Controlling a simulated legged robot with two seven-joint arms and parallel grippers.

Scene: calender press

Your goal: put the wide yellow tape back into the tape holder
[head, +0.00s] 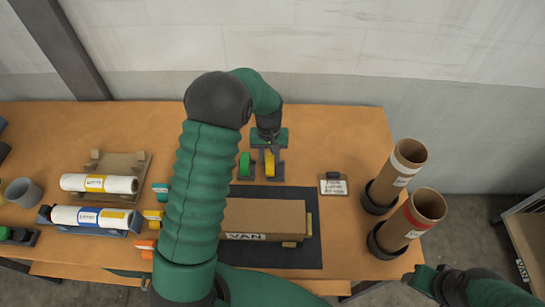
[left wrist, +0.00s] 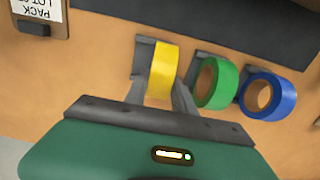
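The wide yellow tape (head: 269,164) stands upright at the grey tape holder (head: 280,172). It also shows in the left wrist view (left wrist: 164,66), in front of a dark grey holder upright (left wrist: 143,52). My left gripper (head: 268,149) is above it, pointing down. In the left wrist view its two fingers (left wrist: 161,92) lie against both sides of the tape and look shut on it. Whether the tape rests fully in its slot cannot be told. The green tape (left wrist: 216,82) and blue tape (left wrist: 267,96) stand beside it. My right gripper (head: 424,280) is at the lower right, its fingers unclear.
A cardboard box (head: 262,217) lies on a dark mat (head: 310,255). White rolls (head: 98,183) lie at left. My left arm hides the middle of the bench.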

